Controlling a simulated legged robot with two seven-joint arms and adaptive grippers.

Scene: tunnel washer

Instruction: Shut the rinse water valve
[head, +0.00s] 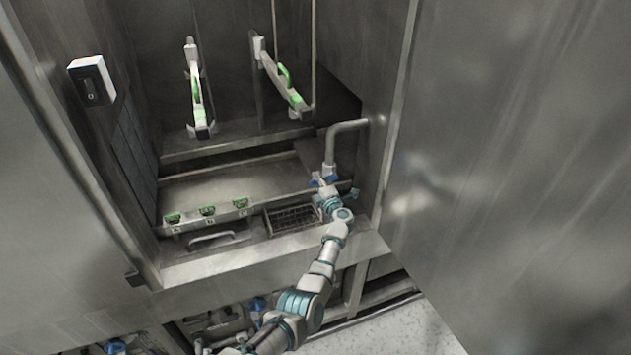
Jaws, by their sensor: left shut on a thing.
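A grey bent pipe (345,128) comes from the right wall of the washer bay and runs down to a valve with a blue handle (327,178). My left arm reaches up from the bottom of the view. My left gripper (325,187) is at this handle, shut on it. The fingers are small here and partly cover the handle, so its exact angle is hard to tell. My right gripper is not in view.
A dark wire basket (292,219) and a front ledge with several green clips (208,211) lie left of the gripper. Two upright bars with green grips (197,90) stand behind. A large metal panel (520,170) closes off the right. More blue-handled pipework (257,304) is below.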

